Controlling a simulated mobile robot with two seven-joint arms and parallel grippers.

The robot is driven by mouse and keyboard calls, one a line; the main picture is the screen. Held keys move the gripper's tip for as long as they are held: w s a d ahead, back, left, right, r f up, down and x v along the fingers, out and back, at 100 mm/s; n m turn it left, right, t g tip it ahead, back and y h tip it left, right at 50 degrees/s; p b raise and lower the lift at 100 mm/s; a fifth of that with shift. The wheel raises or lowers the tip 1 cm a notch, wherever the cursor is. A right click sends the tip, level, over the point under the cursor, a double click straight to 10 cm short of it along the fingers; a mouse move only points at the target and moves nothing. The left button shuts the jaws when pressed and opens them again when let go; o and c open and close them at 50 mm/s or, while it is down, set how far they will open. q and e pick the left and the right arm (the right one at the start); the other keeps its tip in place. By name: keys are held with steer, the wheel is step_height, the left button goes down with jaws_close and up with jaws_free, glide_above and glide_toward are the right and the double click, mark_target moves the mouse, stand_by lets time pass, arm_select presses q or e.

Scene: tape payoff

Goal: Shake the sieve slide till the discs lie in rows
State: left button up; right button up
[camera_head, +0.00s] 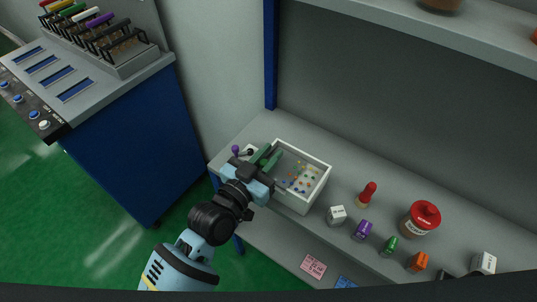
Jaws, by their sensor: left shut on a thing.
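The sieve slide looks to be the white open-topped box (318,187) on the grey shelf. Several small coloured discs (303,178) lie scattered over its pale inside, in orange, blue, green and other colours. My left gripper (268,157) reaches in from the lower left to the box's left end. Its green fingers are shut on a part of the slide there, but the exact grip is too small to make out. The gripper and wrist hide part of the box's left side. My right gripper is not in view.
A red-topped bottle (366,195), a white cube (336,215), a red-lidded jar (420,218) and small purple, green and orange items stand right of the box. A purple knob (235,149) is close left. A blue post (270,55) rises behind. A blue console (130,150) stands left.

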arm_select(q)
jaws_close()
